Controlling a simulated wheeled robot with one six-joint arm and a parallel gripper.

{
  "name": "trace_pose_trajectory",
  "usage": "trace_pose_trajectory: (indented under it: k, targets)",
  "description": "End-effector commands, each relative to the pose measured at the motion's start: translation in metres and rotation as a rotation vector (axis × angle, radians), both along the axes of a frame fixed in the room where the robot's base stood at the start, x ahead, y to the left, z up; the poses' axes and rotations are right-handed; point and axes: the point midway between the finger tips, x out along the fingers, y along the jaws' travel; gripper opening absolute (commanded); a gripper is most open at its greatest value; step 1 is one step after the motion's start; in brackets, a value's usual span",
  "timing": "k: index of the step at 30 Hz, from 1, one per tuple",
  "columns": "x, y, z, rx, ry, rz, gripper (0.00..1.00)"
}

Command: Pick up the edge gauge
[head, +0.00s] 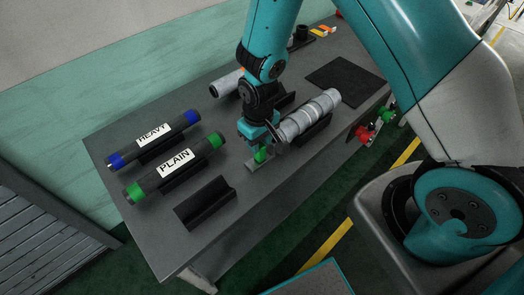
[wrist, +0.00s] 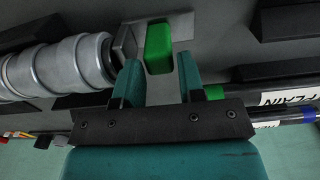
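The likely edge gauge is a small grey block (head: 252,166) with an upright green grip (head: 261,156), standing on the grey table. In the wrist view the green grip (wrist: 159,42) lies ahead, with part of the grey block (wrist: 126,42) beside it. My teal gripper (head: 257,141) is right above it, pointing down. In the wrist view the two fingers of my gripper (wrist: 161,72) are apart, one on each side of the green grip's near end. Small gaps seem to remain, and nothing is clamped. My gripper partly hides the gauge in the head view.
A ribbed silver roll (head: 310,115) lies in a cradle close right of my gripper. Rolls labelled HEAVY (head: 150,138) and PLAIN (head: 176,167) lie left. An empty black cradle (head: 205,203) stands in front. A black mat (head: 345,79) lies back right. Another silver roll (head: 226,84) lies behind.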

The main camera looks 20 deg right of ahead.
Motion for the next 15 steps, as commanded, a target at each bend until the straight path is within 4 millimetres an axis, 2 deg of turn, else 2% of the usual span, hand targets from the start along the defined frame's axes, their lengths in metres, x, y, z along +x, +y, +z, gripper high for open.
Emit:
trace_pose_trajectory:
  k: [7,15]
  targets:
    - [-0.002,-0.002,-0.030,-0.001,0.004,0.000,0.36]
    - [-0.001,-0.001,-0.036,0.000,0.000,0.000,0.36]
